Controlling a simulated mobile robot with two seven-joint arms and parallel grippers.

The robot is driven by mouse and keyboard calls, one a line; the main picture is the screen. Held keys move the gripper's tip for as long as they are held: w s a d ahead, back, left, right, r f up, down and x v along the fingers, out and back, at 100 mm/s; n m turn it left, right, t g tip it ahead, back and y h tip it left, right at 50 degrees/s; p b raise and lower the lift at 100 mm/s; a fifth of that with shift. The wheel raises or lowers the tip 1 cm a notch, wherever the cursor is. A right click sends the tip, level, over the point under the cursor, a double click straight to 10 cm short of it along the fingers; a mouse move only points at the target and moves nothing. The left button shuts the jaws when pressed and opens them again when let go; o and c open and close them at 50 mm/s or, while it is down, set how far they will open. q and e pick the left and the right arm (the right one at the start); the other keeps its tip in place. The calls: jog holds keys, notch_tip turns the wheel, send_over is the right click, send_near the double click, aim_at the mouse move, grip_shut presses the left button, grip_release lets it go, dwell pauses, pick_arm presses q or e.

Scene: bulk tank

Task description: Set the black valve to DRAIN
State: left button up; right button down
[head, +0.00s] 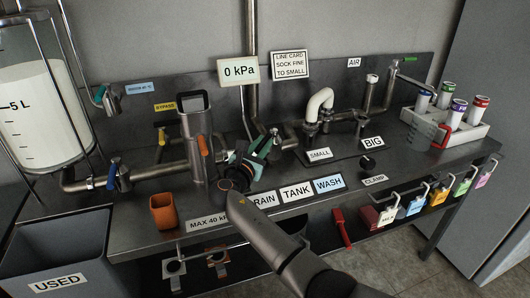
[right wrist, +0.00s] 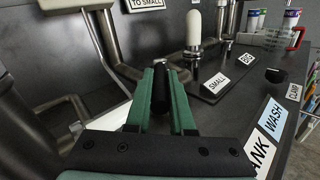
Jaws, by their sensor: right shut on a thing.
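My right gripper (head: 266,146) has green fingers and is behind the front plates, above the bench. In the right wrist view its fingers (right wrist: 161,98) are shut around an upright black handle (right wrist: 160,84), which I take to be the black valve's. The valve's body is hidden by the gripper. The DRAIN plate (head: 264,199) is partly covered by my right arm, with TANK (head: 297,191) and WASH (head: 328,184) to its right. In the right wrist view, part of TANK (right wrist: 262,152) and WASH (right wrist: 271,117) show. I cannot tell which plate the handle points at. My left gripper is not in view.
A black knob (head: 368,163) is by CLAMP. A tube rack (head: 455,130) is at right.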

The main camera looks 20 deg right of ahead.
jog(key=shift+w+a+m+g+h, duration=0.2)
jog(key=shift+m+g+h, duration=0.1)
jog(key=shift+h, duration=0.1)
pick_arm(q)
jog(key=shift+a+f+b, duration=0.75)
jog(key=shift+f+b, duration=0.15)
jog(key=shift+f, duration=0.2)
pick_arm(e)
jog(key=shift+w+a+r+m+g+h, duration=0.1)
jog(key=shift+w+a+m+g+h, duration=0.2)
jog(key=shift+m+g+h, duration=0.25)
jog(key=shift+d, duration=0.1)
jog(key=c, duration=0.8)
grip_release()
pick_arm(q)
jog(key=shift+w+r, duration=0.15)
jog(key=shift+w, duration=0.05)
